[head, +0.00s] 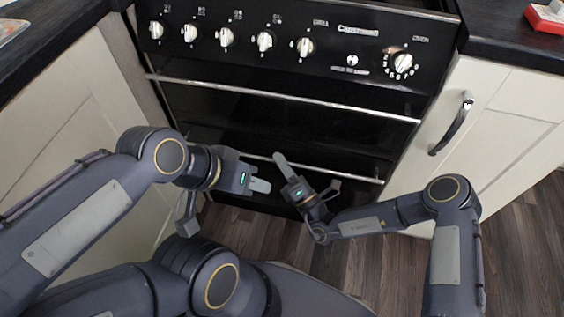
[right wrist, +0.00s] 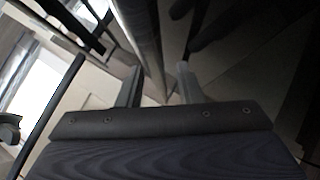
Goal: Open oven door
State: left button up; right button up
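The black oven has two shiny horizontal bar handles: an upper handle (head: 285,99) and a lower handle (head: 345,174). The dark door panel (head: 290,130) between them looks flush and shut; the front below the lower handle is mostly hidden by my arms. My right gripper (head: 281,162) is at the middle of the lower handle. In the right wrist view its fingers (right wrist: 160,80) are apart, with a metal bar (right wrist: 143,35) running between them; a gap shows beside the right finger. My left gripper (head: 261,186) is just below and left of it, off the handle; its finger gap is not clear.
A control panel with several white knobs (head: 264,41) is above the doors. Cream cabinets stand at left (head: 60,130) and right (head: 490,125), the right one with a dark curved handle (head: 452,126). Wood floor (head: 515,240) is clear at lower right. My two grippers are close together.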

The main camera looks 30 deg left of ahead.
grip_shut()
dwell(0.5)
